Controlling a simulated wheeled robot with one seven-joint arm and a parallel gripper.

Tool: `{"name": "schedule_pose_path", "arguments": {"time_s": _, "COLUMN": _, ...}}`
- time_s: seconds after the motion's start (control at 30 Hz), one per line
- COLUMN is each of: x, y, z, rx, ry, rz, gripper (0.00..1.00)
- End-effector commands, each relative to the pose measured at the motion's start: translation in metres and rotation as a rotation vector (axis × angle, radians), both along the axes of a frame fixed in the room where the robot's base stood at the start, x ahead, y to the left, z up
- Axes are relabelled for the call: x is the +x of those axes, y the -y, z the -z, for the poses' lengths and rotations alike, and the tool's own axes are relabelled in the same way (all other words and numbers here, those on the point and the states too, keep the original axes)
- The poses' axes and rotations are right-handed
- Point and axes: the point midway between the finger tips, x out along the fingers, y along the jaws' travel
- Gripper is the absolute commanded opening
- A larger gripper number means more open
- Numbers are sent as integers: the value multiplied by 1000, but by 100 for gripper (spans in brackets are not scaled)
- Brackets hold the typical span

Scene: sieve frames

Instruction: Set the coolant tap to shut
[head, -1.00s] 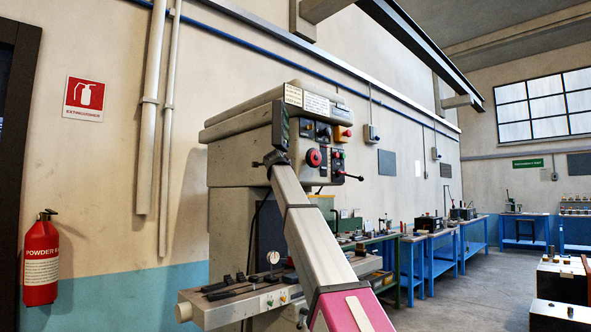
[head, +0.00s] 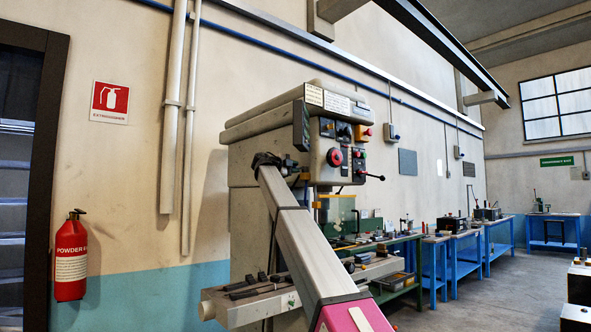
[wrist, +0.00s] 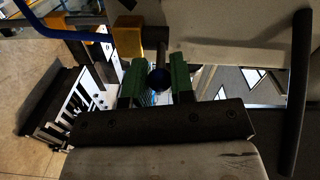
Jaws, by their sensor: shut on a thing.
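A short grey stem (wrist: 160,45) runs from the knob toward a brass-coloured block (wrist: 128,37), which seems to be the tap body. In the head view my arm reaches to the front of the grey machine (head: 262,130). My fingers and the tap are too small or hidden there to make out, so the tap's setting cannot be read.
A blue hose (wrist: 45,27) curves near the brass block. A dark curved bar (wrist: 296,95) stands to the right in the wrist view. The machine's table (head: 235,308) holds dark bars. A fire extinguisher (head: 70,258) hangs on the left wall; blue benches (head: 467,255) stand at right.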

Motion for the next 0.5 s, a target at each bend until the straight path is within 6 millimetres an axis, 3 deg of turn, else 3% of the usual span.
{"name": "schedule_pose_path", "arguments": {"time_s": 0.5, "x": 2, "y": -1, "z": 1, "rx": 0, "ry": -2, "rz": 39, "gripper": 0}}
